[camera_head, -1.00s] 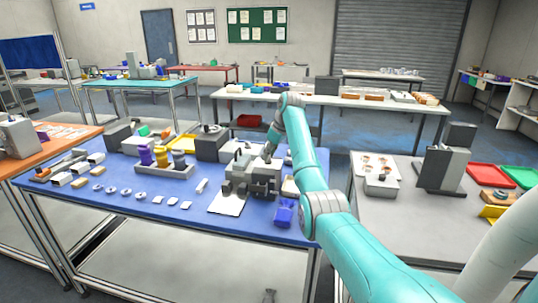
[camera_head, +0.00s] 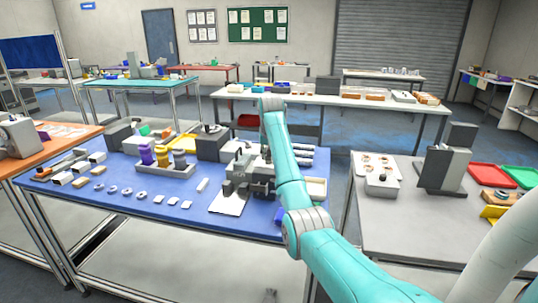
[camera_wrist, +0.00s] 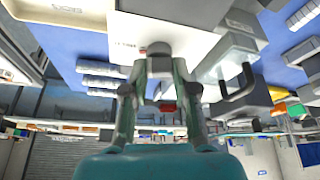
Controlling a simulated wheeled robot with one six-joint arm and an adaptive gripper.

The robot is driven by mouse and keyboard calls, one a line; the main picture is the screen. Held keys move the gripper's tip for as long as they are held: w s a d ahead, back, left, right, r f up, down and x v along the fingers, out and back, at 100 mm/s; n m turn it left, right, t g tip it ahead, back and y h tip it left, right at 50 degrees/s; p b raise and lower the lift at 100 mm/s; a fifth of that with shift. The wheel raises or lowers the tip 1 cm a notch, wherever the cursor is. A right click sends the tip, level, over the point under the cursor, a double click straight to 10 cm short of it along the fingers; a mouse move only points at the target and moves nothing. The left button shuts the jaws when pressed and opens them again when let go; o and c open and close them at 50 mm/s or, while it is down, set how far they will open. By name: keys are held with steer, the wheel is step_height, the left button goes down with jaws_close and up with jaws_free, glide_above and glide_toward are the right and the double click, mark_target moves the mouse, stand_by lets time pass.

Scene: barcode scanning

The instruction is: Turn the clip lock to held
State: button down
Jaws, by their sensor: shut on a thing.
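In the wrist view my gripper (camera_wrist: 160,76) has its two fingers closed in on a dark grey rounded knob (camera_wrist: 160,60). The knob stands out from a white fixture face (camera_wrist: 120,32) with small lettering and a red mark; I take it for the clip lock's knob, but its setting cannot be read. In the head view my arm reaches over the grey fixture (camera_head: 237,172) on the blue-topped table (camera_head: 120,203). There my fingertips and the knob are too small and too hidden to make out.
A dark grey handle (camera_wrist: 240,84) stands close beside my fingers in the wrist view. A white plate (camera_head: 229,203) lies in front of the fixture. Yellow and purple bottles (camera_head: 163,155) stand in a holder to its left.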

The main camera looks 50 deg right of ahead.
steer(key=shift+w+a+m+g+h, duration=0.1)
steer(key=shift+m+g+h, duration=0.35)
steer(key=shift+m, duration=1.45)
steer(key=c, duration=0.9)
jaws_free()
steer(key=v, duration=0.7)
steer(key=shift+r, duration=0.3)
steer(key=shift+g+y, duration=0.25)
